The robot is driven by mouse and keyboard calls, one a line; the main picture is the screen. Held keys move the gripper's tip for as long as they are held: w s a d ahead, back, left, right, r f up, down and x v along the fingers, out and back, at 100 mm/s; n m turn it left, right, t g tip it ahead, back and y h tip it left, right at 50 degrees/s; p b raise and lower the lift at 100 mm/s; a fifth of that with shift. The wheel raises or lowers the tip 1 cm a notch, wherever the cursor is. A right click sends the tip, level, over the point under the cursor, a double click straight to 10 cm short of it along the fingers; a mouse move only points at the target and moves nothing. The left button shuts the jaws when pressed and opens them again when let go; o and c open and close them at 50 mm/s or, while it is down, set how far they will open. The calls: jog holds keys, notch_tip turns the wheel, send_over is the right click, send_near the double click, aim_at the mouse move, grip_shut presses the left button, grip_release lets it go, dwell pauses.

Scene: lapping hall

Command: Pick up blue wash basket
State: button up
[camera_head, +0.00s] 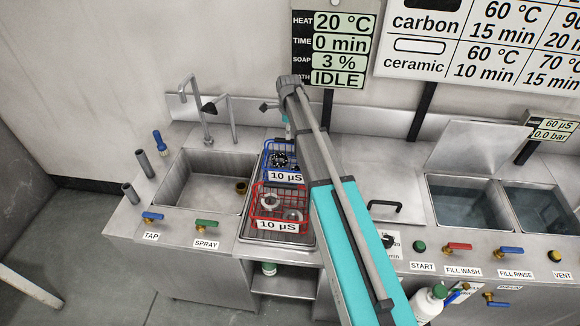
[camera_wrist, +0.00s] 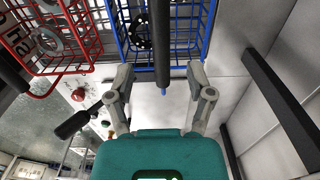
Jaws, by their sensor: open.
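The blue wash basket (camera_head: 284,177) stands on the metal drain tray just behind the red basket, with dark round parts inside and a "10 µS" label on its front. In the wrist view its blue wires (camera_wrist: 206,42) fill the top middle and right. Its dark handle bar (camera_wrist: 161,45) runs down between my fingers, apart from both. My gripper (camera_wrist: 162,80) is open, one finger on each side of the bar. In the head view my arm hides most of the gripper and the basket's right edge.
The red basket (camera_head: 280,205) with ring parts stands directly in front; it shows at upper left in the wrist view (camera_wrist: 60,63). A sink (camera_head: 205,180) with faucets lies left, and water-filled tanks (camera_head: 465,203) lie right. The wall with a sign (camera_head: 335,45) rises behind.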

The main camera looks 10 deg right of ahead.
jog(key=shift+f, duration=0.15)
jog(key=shift+f+b, duration=2.5)
jog(key=shift+b, duration=0.1)
grip_shut()
